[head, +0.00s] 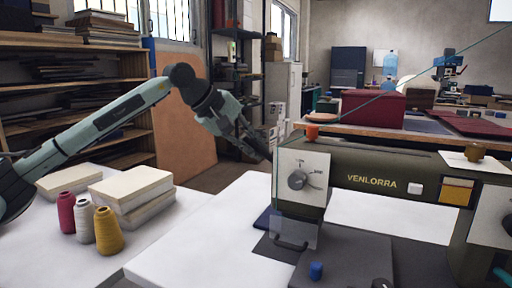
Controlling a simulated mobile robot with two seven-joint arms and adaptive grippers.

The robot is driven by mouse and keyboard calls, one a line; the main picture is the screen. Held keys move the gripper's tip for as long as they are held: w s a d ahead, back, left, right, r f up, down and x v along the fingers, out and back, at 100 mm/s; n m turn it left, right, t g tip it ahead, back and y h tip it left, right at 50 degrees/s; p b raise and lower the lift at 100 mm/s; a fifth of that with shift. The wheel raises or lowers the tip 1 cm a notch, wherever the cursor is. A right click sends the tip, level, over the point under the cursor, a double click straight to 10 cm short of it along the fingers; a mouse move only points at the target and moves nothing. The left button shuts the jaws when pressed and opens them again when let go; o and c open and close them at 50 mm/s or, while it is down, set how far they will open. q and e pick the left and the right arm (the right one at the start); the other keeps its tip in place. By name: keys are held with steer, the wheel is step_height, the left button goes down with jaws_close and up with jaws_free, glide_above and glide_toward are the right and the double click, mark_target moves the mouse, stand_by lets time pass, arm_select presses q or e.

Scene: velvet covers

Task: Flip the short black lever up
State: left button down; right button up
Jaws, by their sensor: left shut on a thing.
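An olive-green machine marked VENLORRA (375,165) stands on the table at the right. Its left head has a pale plate with a round dial (298,180). My left gripper (259,153) reaches in from the left, and its fingertips are at the left edge of this head. The fingers are shut on a small dark piece there, which fits the short black lever. The fingers and the head hide most of it, so I cannot tell its angle. My right gripper is not in view.
Stacked pale blocks (131,187) and three thread cones, pink (66,212), white (82,219) and yellow (108,232), stand on the left table. A clear guard (293,232) hangs below the machine's head. A blue knob (316,270) sits on the grey base plate. White table between is clear.

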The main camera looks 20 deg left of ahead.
arm_select(q)
steer(key=c, duration=1.5)
jaws_free()
steer(key=shift+c, duration=0.2)
steer(key=v, duration=1.2)
steer(key=shift+r, duration=0.1)
